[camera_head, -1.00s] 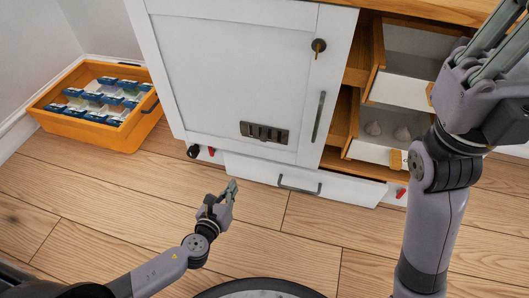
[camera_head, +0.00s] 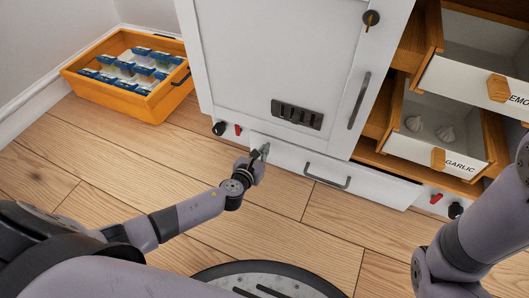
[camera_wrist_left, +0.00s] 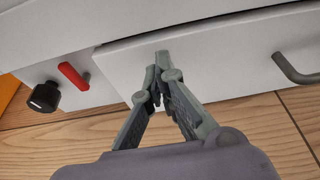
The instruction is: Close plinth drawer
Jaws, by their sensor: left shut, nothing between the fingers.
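The plinth drawer (camera_head: 375,190) is a low white front with a grey bar handle (camera_head: 327,171) at the foot of the white cabinet. Its front stands slightly forward of the plinth beside it, so it is a little open. In the left wrist view its front (camera_wrist_left: 215,60) spans the middle and right, with the handle (camera_wrist_left: 296,68) at right. My left gripper (camera_head: 264,152) is shut and empty, its tips in front of the drawer's left part, left of the handle. It also shows in the left wrist view (camera_wrist_left: 160,62); I cannot tell whether the tips touch. My right gripper is out of view.
A red lever (camera_head: 238,130) and black knob (camera_head: 219,128) are on the plinth left of the drawer. An open garlic drawer (camera_head: 425,150) juts out at right, above the plinth. An orange crate (camera_head: 125,93) with blue packets stands at left. Wooden floor in front is clear.

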